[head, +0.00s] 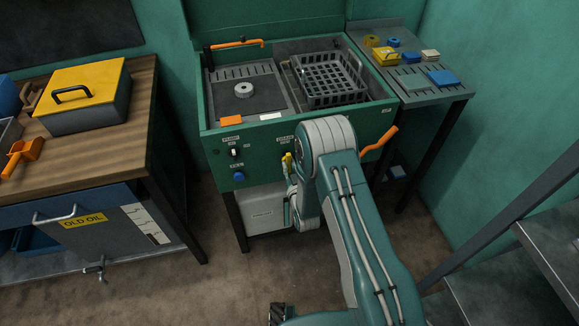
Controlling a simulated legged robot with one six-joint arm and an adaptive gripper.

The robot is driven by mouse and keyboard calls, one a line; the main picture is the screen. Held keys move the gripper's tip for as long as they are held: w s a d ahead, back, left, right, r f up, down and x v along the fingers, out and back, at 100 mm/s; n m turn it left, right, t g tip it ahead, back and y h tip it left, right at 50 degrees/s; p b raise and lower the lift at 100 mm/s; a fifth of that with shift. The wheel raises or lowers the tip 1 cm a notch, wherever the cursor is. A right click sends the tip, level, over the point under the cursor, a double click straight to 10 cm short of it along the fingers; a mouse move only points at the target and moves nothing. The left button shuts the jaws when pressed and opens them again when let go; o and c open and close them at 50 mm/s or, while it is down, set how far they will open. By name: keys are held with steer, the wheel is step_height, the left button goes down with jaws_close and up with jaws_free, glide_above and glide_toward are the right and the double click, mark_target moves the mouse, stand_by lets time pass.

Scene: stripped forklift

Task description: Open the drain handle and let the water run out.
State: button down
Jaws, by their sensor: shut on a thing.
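A green parts washer (345,118) stands against the wall. The yellow drain handle (287,160) is on its front panel, under a small label, just left of my arm. My arm rises from the bottom, bends at the elbow and comes down in front of the panel. My gripper (291,187) is at the handle, largely hidden by my arm, and shut on it. How far the handle is turned cannot be told. No running water shows. A pale container (263,211) stands under the washer, partly behind my arm.
A black knob (236,152) and a blue knob (239,176) sit left of the handle. An orange lever (381,142) sticks out right of my elbow. A wooden bench (130,110) stands left, a side table (412,97) and metal steps (540,235) right.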

steer(key=shift+s+f, duration=0.15)
steer(key=shift+f, duration=0.15)
steer(key=c, duration=0.6)
jaws_free()
steer(key=shift+a+r, duration=0.1)
steer(key=shift+r, duration=0.05)
steer(key=v, duration=1.1)
steer(key=shift+s, duration=0.35)
